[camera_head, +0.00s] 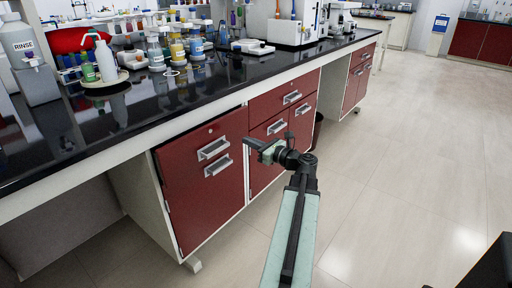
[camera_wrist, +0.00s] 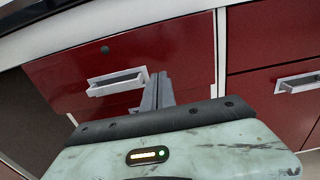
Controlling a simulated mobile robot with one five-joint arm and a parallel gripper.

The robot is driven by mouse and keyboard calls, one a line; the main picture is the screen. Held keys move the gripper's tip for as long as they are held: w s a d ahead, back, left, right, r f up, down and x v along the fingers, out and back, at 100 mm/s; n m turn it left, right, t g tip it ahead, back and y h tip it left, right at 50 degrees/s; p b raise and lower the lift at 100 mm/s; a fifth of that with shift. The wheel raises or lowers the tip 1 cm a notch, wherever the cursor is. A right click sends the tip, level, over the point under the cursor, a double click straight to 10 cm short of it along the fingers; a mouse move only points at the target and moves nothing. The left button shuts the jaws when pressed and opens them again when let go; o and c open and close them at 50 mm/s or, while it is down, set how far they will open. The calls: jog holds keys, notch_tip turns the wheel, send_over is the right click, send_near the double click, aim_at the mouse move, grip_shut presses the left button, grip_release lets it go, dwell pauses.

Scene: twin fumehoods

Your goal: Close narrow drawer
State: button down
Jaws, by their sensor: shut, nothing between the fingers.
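The narrow drawer (camera_head: 190,145) is the red top drawer of the left cabinet, with a keyhole and a silver handle (camera_head: 213,148). Its front seems to stand slightly proud of the cabinet, though the gap is hard to judge. In the wrist view the drawer front (camera_wrist: 165,50) fills the upper middle, with its handle (camera_wrist: 117,82) at left. My gripper (camera_head: 246,140) is shut and empty, in front of the cabinet near the drawer's right side. In the wrist view its fingertips (camera_wrist: 159,76) are together just right of the handle; I cannot tell whether they touch the front.
A red door with a handle (camera_head: 218,166) lies below the drawer. Another red cabinet (camera_head: 282,102) stands to the right. The black benchtop (camera_head: 150,105) above carries bottles and instruments. The tiled floor (camera_head: 400,180) to the right is clear.

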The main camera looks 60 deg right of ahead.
aim_at(230, 133)
jog(key=w, duration=0.7)
jog(key=shift+d, duration=0.25)
